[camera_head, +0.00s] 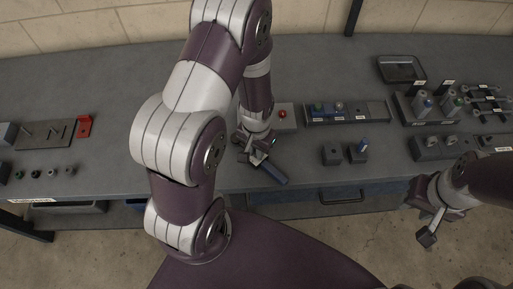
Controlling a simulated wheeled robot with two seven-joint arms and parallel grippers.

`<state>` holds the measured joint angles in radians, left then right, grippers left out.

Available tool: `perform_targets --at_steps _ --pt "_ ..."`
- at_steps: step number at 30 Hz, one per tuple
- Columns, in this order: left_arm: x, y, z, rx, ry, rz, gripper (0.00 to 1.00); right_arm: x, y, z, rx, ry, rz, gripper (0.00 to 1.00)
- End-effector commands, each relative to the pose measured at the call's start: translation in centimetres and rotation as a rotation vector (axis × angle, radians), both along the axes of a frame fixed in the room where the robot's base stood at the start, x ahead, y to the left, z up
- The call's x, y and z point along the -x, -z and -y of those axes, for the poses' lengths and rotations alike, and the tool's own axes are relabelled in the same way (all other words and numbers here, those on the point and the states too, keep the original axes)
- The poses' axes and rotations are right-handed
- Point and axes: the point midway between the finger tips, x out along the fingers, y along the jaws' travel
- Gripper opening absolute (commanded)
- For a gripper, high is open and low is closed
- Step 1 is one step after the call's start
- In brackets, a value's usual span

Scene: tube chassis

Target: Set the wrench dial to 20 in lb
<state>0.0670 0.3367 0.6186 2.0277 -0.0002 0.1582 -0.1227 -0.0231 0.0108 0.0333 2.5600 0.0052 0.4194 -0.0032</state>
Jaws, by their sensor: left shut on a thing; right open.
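My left gripper (256,154) is over the middle of the workbench, its arm coming down from above. It is shut on a tool with a dark blue handle (272,174), likely the wrench. The handle sticks out toward the lower right, near the bench's front edge. The gripper and arm hide the rest of the tool, and no dial or scale can be read. My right gripper (427,224) is open and empty, in front of the bench at the right, over the floor.
A red knob (282,114) on a grey plate is just behind the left gripper. Bottles, fixtures and a black tray (400,69) fill the right. A red block (84,126) is at left.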

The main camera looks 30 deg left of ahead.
Motion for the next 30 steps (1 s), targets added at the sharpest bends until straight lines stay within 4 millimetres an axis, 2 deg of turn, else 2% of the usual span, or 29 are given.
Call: perform_targets --at_steps 5,6,8,16,19,30 --pt "0.0 0.0 0.0 0.000 -0.001 0.000 0.00 0.0 0.0 0.0 0.000 0.000 0.000 0.45" --pt "0.0 0.0 0.0 0.000 -0.001 0.000 0.24 0.0 0.0 0.0 0.000 0.000 0.000 0.45" --pt "0.0 0.0 0.0 0.000 -0.001 0.000 0.43 0.0 0.0 0.0 0.000 0.000 0.000 0.45" --pt "0.0 -0.1 0.0 0.000 -0.001 0.000 0.43 0.0 0.0 0.0 0.000 0.000 0.000 0.45" --pt "-0.1 -0.9 0.0 0.000 -0.001 0.002 0.43 0.0 0.0 0.0 0.000 0.000 0.000 0.45" --pt "-0.1 -10.1 0.0 -0.001 -0.001 0.006 0.43 0.0 0.1 0.0 0.000 0.000 0.000 0.45"
